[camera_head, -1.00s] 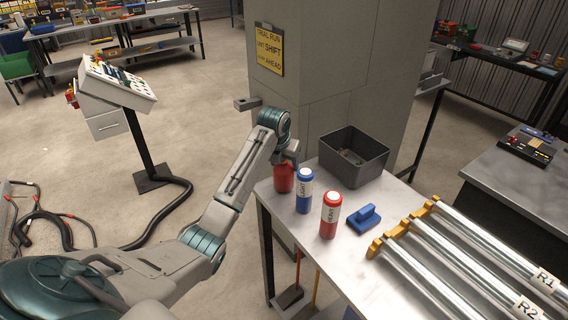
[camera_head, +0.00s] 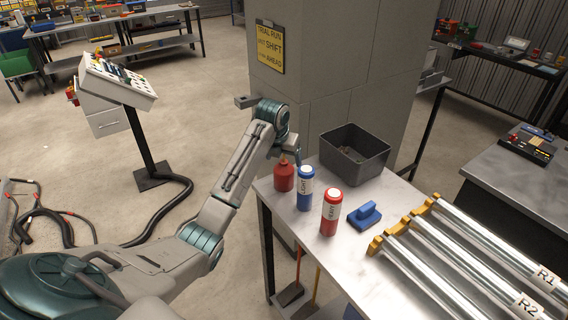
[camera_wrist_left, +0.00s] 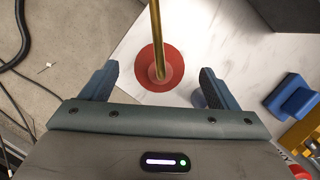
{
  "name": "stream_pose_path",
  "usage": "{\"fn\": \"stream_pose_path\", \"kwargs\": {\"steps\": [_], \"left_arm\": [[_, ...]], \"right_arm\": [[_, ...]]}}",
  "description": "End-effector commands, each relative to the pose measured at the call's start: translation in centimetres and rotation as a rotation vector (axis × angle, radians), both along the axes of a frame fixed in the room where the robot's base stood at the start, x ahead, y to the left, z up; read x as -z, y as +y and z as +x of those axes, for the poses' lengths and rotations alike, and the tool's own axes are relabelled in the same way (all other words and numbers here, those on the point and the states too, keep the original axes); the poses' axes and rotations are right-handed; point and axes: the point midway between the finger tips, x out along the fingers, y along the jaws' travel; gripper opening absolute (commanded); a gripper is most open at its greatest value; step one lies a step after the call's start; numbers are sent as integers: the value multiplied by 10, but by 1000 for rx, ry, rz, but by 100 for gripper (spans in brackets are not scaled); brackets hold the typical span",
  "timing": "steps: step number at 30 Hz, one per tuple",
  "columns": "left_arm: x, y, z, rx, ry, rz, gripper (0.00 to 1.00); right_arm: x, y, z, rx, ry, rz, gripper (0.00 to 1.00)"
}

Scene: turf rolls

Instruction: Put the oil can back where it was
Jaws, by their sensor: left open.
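The red oil can (camera_head: 284,179) stands upright at the near left corner of the metal table (camera_head: 285,222). In the left wrist view the can (camera_wrist_left: 144,66) is seen from above with its thin brass spout (camera_wrist_left: 156,35). My left gripper (camera_head: 291,154) is just above and behind the can. In the wrist view its two fingers are spread, one to each side of the can, with gaps between. A blue bottle marked LIGHT (camera_head: 305,191) stands right of the can. My right gripper is not in view.
A red bottle marked HEAVY (camera_head: 330,214) and a blue block with a handle (camera_head: 365,215) stand further right. A dark grey bin (camera_head: 354,158) is behind, by the pillar (camera_head: 340,75). Metal rollers (camera_head: 470,250) with yellow ends cover the table's right part.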

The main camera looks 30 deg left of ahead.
Motion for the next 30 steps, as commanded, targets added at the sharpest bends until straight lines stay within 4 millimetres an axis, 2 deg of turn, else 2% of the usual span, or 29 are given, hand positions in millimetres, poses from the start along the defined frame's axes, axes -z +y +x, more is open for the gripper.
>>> {"fn": "stream_pose_path", "kwargs": {"steps": [3, 8, 9, 12, 17, 30], "left_arm": [[-25, -1, -8, 0, -6, 1, 82], [-55, -3, -19, 0, -4, 0, 82], [-65, -4, -21, 0, -4, 0, 82], [-76, -5, -25, -1, -2, -1, 82], [-83, -5, -29, -1, 0, 0, 82], [-81, -5, -29, -5, 0, -3, 82]], "right_arm": [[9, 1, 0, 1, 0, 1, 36], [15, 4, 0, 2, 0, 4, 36], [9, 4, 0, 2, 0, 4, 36], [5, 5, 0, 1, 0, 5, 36], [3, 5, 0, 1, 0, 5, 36], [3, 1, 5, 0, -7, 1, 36]]}}
